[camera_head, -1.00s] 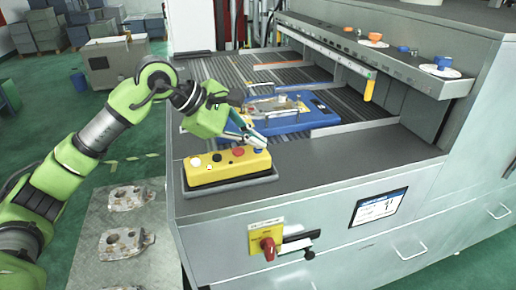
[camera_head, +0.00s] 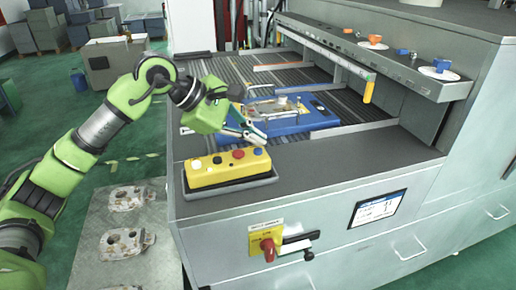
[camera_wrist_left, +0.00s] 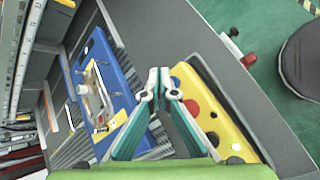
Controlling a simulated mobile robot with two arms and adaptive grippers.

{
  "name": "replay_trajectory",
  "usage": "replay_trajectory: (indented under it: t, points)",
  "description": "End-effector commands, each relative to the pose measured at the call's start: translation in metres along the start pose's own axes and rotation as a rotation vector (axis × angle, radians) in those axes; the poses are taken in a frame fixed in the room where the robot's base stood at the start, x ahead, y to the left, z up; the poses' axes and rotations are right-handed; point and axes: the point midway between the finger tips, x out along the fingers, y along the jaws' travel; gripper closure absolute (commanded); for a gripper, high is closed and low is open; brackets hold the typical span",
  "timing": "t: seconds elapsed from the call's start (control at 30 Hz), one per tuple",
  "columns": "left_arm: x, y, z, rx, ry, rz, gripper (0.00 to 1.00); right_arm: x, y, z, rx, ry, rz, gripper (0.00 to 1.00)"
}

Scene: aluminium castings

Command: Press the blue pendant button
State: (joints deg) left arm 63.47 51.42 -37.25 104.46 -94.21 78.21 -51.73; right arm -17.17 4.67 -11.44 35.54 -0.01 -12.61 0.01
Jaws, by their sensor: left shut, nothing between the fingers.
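The yellow pendant (camera_head: 228,172) lies in a dark grey holder on the front left ledge of the machine. Its top carries a white, a black, a red and a blue button. The blue button (camera_head: 258,151) is at the right end, and it also shows in the wrist view (camera_wrist_left: 176,82), just right of the fingertips. My left gripper (camera_head: 262,140) is shut and empty, its tips just above and behind the blue button, seemingly apart from it. The gripper also shows in the wrist view (camera_wrist_left: 159,82). My right gripper is out of view.
A blue fixture (camera_head: 290,122) with a casting sits on the slatted bed behind the pendant. A red rotary switch (camera_head: 267,247) and a screen (camera_head: 377,208) are on the front panel. Castings (camera_head: 127,243) lie on a plate at lower left. The ledge right of the pendant is clear.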

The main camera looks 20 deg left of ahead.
Motion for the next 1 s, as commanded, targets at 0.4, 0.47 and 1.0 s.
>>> replay_trajectory:
  t: [0.4,0.47,1.0]
  points:
    - [-0.016,0.012,0.012,0.001,-0.001,0.002,1.0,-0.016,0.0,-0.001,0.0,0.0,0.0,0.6]
    - [-0.021,0.015,0.015,0.001,-0.001,0.002,1.0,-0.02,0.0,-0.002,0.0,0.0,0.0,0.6]
    - [-0.035,0.025,0.025,0.0,0.0,0.0,1.0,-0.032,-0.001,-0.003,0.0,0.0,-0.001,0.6]
